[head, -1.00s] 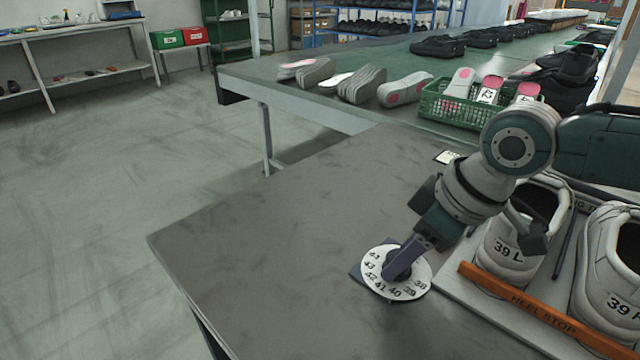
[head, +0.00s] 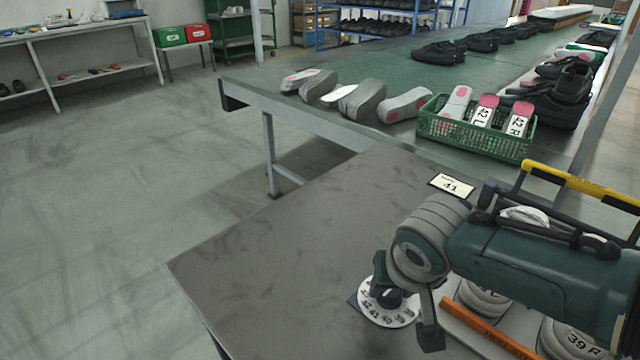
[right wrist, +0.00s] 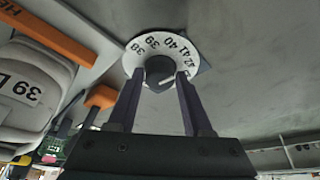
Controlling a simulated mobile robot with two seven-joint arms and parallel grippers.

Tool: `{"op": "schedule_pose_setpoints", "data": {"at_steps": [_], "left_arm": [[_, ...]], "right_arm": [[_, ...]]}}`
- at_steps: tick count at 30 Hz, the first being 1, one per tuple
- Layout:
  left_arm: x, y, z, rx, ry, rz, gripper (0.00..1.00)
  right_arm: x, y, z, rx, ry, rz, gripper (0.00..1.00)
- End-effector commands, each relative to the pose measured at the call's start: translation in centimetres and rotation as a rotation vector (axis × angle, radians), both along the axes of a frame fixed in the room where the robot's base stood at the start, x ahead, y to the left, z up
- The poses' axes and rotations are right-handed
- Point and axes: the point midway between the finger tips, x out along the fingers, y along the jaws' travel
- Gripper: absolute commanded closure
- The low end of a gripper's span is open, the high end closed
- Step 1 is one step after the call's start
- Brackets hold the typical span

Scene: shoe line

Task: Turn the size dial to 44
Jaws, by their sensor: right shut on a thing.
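The size dial (head: 376,314) is a white numbered disc on a dark plate near the table's front edge. Numbers from about 42 to 38 show in the head view; my right wrist covers the rest. My right gripper (head: 392,296) is over it, its fingertips mostly hidden there. In the right wrist view the right gripper (right wrist: 158,77) has its two purple fingers on either side of the dark knob (right wrist: 159,68), shut on it. The dial ring (right wrist: 143,50) shows 38 to 42 there. I cannot tell which number the knob points to. My left gripper is out of view.
A small card (head: 451,185) with a number, perhaps 41, lies at the table's back. The table's left part is clear.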

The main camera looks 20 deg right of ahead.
Motion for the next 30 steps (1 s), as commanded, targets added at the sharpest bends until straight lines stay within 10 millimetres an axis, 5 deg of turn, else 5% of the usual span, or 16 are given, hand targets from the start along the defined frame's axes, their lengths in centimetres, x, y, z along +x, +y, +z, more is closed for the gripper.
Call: {"op": "schedule_pose_setpoints", "data": {"at_steps": [14, 30], "left_arm": [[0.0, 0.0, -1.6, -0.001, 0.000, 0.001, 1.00], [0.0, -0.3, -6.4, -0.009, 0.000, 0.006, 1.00]], "right_arm": [[0.3, 0.3, -0.3, 0.002, -0.001, -0.451, 1.00], [0.6, 0.4, -0.6, 0.001, -0.002, -0.965, 1.00]]}}
